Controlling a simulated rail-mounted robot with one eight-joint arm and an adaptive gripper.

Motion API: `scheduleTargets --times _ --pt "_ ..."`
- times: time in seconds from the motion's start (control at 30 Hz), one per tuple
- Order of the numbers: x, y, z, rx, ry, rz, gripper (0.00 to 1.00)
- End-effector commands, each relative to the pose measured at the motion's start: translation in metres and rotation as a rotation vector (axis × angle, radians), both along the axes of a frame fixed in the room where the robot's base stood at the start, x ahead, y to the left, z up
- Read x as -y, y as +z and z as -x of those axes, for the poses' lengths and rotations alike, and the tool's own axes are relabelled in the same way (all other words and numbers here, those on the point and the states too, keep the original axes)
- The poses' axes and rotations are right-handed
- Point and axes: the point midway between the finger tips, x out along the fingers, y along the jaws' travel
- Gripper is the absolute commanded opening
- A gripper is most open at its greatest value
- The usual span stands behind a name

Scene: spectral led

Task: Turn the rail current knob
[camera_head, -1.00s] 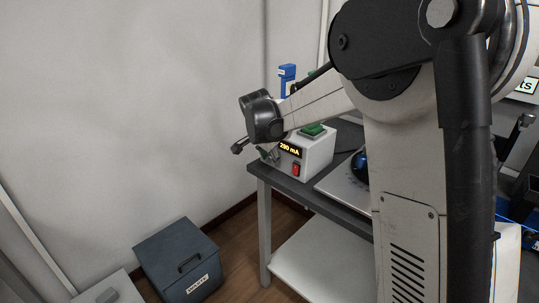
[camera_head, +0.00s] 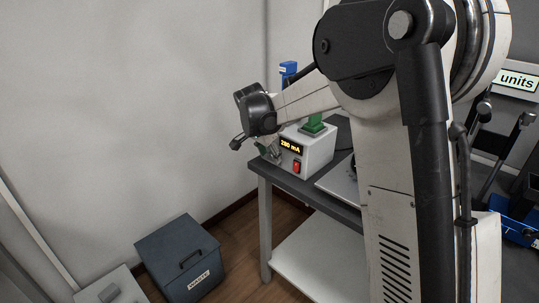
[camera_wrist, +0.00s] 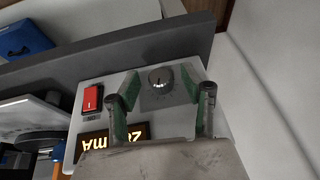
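The knob (camera_wrist: 160,77) is a small round metal dial on the front panel of a pale power box (camera_head: 318,150). My gripper (camera_wrist: 161,74) is open in the wrist view, with one green-padded finger on each side of the knob and a gap on both sides. In the head view my gripper (camera_head: 270,152) is at the left of the box front and hides the knob. The lit display (camera_head: 290,146) seems to read 280 mA; in the wrist view it shows upside down and partly covered.
A red switch (camera_wrist: 92,99) sits beside the knob. The box stands on a dark table (camera_head: 340,203) near the wall. A green item (camera_head: 313,124) is on top of the box, and a blue item (camera_head: 288,68) is behind. A waste bin (camera_head: 178,258) stands on the floor.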

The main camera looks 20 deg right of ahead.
Motion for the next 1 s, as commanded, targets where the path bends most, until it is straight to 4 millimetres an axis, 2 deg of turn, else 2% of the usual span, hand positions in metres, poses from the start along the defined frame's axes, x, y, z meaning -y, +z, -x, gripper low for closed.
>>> scheduleTargets --times 0.27,0.37,0.8,1.0 --pt "-0.002 0.006 0.002 0.001 0.000 0.000 0.42" --pt "-0.006 0.018 0.005 0.001 0.001 0.000 0.42" --pt "-0.029 0.092 0.027 0.001 0.001 0.000 0.42" --pt "-0.033 0.108 0.032 0.000 0.000 0.000 0.42"
